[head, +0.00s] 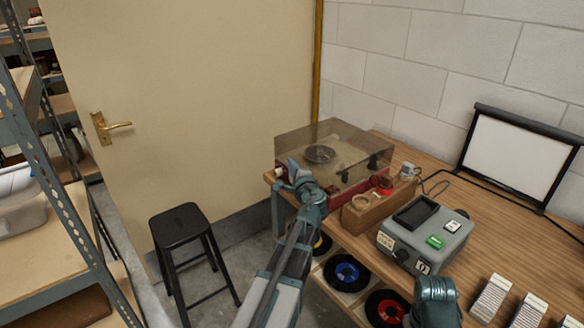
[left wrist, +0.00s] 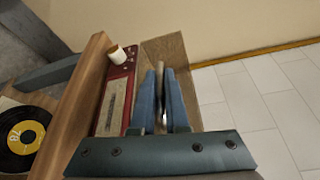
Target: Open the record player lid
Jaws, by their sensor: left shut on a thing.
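The record player has a smoky see-through lid (head: 350,142) over a red deck (head: 353,192) and stands at the table's far left corner. The lid looks down or nearly so; I cannot tell whether it is slightly raised. My left gripper (head: 290,168) is at the player's front left. In the left wrist view, its blue fingers (left wrist: 160,72) are shut on a thin greyish part at the lid's front, beside the red deck (left wrist: 117,95) with its pale knob (left wrist: 122,53). The lid (left wrist: 180,50) shows behind the fingers. Of my right arm only a link shows.
Records (head: 346,273) sit below the table's front edge. A black stool (head: 182,222) stands left, before a closed door (head: 200,90).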

